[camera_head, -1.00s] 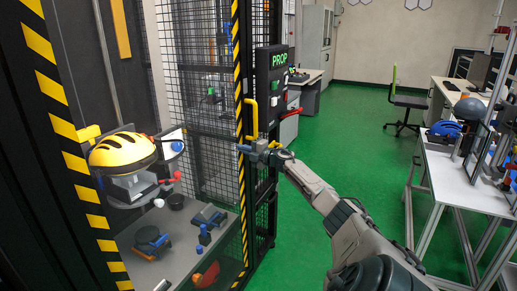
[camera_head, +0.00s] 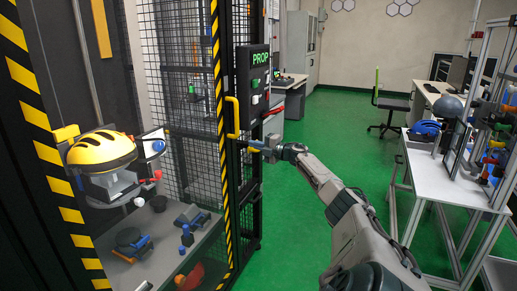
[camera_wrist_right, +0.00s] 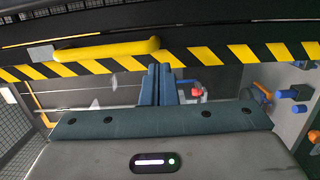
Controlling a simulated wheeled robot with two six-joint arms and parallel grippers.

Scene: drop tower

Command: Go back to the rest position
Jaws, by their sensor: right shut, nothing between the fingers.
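My right gripper (camera_head: 254,146) is in front of the drop tower's frame post, just right of and below the yellow door handle (camera_head: 232,118). Its two blue-grey fingers are closed together with nothing between them, as the right wrist view (camera_wrist_right: 161,84) also shows. In that view the handle (camera_wrist_right: 105,50) lies beyond the fingertips and to their left; the fingers seem apart from it. My left gripper is in neither current view.
Inside the tower a yellow helmet (camera_head: 101,151) sits on a carriage above a grey floor with loose parts. A control box (camera_head: 253,85) labelled PROP is on the tower's side. A white bench (camera_head: 455,181) stands at right. Green floor (camera_head: 338,130) lies open between.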

